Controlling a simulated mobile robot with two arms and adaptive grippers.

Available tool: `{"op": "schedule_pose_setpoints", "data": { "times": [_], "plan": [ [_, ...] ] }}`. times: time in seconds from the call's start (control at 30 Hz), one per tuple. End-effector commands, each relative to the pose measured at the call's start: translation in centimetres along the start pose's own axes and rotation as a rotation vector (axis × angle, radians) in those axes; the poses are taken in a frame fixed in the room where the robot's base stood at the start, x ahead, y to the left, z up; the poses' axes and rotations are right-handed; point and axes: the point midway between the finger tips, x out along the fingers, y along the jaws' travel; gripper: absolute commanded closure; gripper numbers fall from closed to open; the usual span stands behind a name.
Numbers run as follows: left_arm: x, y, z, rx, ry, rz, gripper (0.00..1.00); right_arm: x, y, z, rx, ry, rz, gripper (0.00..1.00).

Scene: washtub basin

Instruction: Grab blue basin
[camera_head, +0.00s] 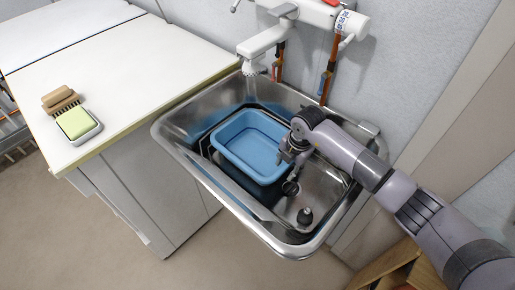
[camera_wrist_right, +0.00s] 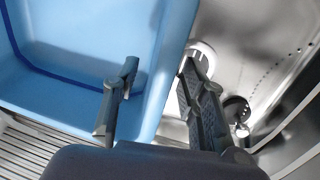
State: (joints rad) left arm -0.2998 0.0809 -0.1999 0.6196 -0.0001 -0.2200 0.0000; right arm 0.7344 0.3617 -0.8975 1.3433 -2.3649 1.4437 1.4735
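The blue basin (camera_head: 252,143) sits inside the metal sink in the head view. In the right wrist view the basin (camera_wrist_right: 75,65) fills the upper left. My right gripper (camera_head: 287,157) is at the basin's right-hand rim in the head view. In the right wrist view my right gripper (camera_wrist_right: 160,68) is open, with one finger over the basin's inside and the other outside its wall. The rim passes between the fingers, and I cannot tell whether either finger touches it. My left gripper is not in view.
The metal sink (camera_head: 176,139) surrounds the basin, with a faucet (camera_head: 262,42) above its back side. A dark stopper-like object (camera_head: 305,215) is on the sink's near right. A brush (camera_head: 59,97) and a sponge in a dish (camera_head: 77,122) lie on the white counter (camera_head: 120,75).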

Motion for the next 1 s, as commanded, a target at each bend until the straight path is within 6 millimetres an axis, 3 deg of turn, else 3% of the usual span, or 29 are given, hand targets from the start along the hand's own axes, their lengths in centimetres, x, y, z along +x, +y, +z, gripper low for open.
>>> {"op": "schedule_pose_setpoints", "data": {
  "times": [0.17, 0.73, 1.0],
  "plan": [
    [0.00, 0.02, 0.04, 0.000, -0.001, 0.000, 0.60, -0.01, 0.00, 0.01, 0.000, 0.000, 0.000, 0.62],
    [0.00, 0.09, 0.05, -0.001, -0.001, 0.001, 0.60, -0.05, -0.02, 0.04, 0.001, 0.000, 0.000, 1.00],
    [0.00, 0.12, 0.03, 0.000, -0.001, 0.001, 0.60, -0.04, -0.04, 0.04, 0.001, 0.000, -0.001, 1.00]
  ]
}}
